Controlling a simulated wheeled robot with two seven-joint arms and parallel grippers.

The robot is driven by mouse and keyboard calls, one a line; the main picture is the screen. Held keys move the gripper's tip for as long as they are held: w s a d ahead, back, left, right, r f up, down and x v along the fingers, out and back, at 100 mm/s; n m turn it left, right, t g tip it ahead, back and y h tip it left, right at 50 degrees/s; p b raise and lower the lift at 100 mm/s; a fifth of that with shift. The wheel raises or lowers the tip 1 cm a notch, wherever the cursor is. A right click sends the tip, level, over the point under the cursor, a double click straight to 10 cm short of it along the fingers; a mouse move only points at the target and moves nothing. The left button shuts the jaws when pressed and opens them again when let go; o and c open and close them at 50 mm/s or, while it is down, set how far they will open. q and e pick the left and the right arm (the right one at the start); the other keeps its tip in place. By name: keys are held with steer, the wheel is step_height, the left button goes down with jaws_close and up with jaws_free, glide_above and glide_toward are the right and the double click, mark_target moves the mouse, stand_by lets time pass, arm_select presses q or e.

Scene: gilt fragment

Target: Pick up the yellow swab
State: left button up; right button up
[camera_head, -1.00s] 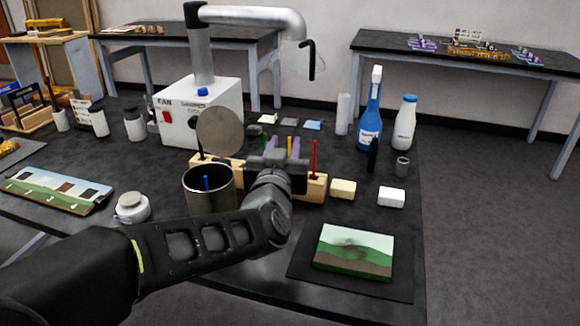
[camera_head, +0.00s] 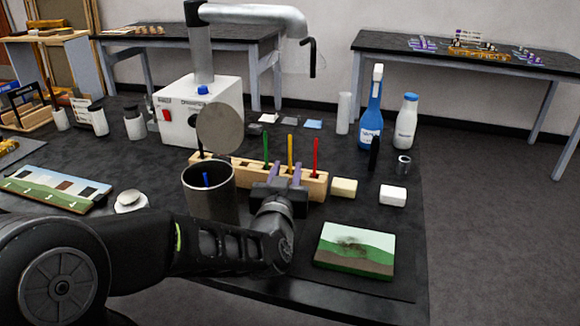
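The yellow swab (camera_head: 290,152) stands upright in the wooden rack (camera_head: 312,187), between a green swab (camera_head: 266,150) and a red swab (camera_head: 316,155). My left gripper (camera_head: 285,171) is in front of the rack, low, with its two purple-grey fingers apart and nothing seen between them. The yellow swab rises just behind the fingers, toward the right one; contact cannot be told. The gripper hides part of the rack's front. My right gripper is not in view.
A metal bin (camera_head: 209,192) with a blue stick and a raised round lid stands just left of the gripper. A landscape painting (camera_head: 354,249) lies at the right front. Bottles (camera_head: 371,118) stand behind.

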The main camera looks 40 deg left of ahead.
mark_target(290, 159)
arm_select(q)
steer(key=shift+p+x, duration=0.3)
steer(key=shift+x, duration=2.55)
steer(key=shift+c, duration=0.5)
jaws_close()
